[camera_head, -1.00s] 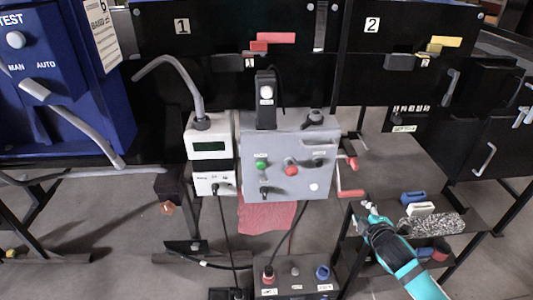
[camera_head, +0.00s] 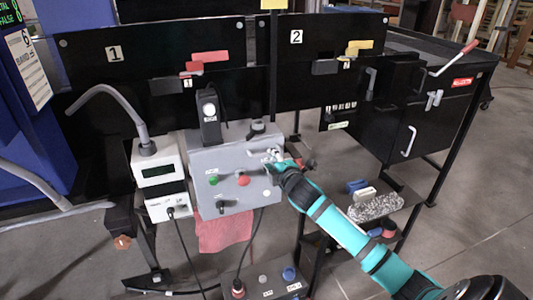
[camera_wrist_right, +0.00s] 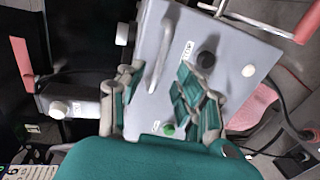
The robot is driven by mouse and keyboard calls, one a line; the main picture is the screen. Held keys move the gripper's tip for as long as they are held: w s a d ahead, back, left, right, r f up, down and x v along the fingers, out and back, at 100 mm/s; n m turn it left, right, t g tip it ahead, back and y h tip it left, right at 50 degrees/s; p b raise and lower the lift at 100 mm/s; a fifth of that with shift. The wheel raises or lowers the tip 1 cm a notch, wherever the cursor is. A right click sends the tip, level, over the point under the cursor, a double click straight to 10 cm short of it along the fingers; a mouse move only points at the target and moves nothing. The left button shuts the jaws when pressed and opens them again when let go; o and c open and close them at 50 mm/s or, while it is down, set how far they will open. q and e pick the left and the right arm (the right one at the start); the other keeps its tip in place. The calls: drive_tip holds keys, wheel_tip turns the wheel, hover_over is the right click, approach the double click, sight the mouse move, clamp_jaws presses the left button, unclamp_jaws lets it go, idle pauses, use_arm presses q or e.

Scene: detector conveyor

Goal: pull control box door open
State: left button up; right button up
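The grey control box (camera_head: 235,165) stands at centre in the head view, with a green button (camera_head: 213,181) and a red button (camera_head: 243,181) on its front. My right gripper (camera_head: 272,156) is at the upper right of that front. In the right wrist view, a pale bar handle (camera_wrist_right: 163,58) crosses the grey panel (camera_wrist_right: 222,42). My right gripper (camera_wrist_right: 157,98) is open there, its fingers apart on both sides of the handle's lower end. I cannot tell whether they touch it. My left gripper is in no view.
A white meter box (camera_head: 158,168) with a bent grey pipe (camera_head: 113,98) stands left of the control box. Black cabinets (camera_head: 435,120) are at the right, and a shelf with a speckled block (camera_head: 375,208) is below. A red crank (camera_wrist_right: 307,22) shows beside the panel in the wrist view.

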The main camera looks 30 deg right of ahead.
sight(267, 154)
drive_tip(key=x, duration=0.6)
drive_tip(key=shift+s, duration=0.1)
drive_tip(key=shift+c, duration=0.3)
clamp_jaws()
